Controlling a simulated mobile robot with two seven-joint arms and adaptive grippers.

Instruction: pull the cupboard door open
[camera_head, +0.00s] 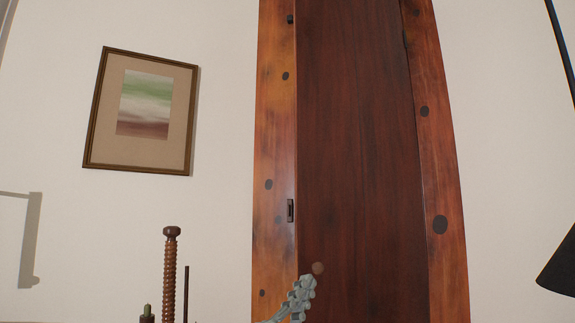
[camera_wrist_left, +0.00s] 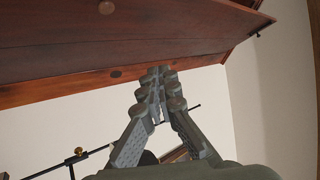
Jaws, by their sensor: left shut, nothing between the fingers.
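The tall wooden cupboard has a dark red-brown door (camera_head: 360,150) set between lighter orange-brown frame posts (camera_head: 275,150). In the head view the door looks closed against the frame. My right gripper is out of view.
A small dark latch plate (camera_head: 290,210) is on the left post. A framed picture (camera_head: 187,130) hangs on the pale wall at left. A turned wooden post (camera_head: 170,270) stands lower left. A black lamp-like shape (camera_head: 562,265) is at the right edge.

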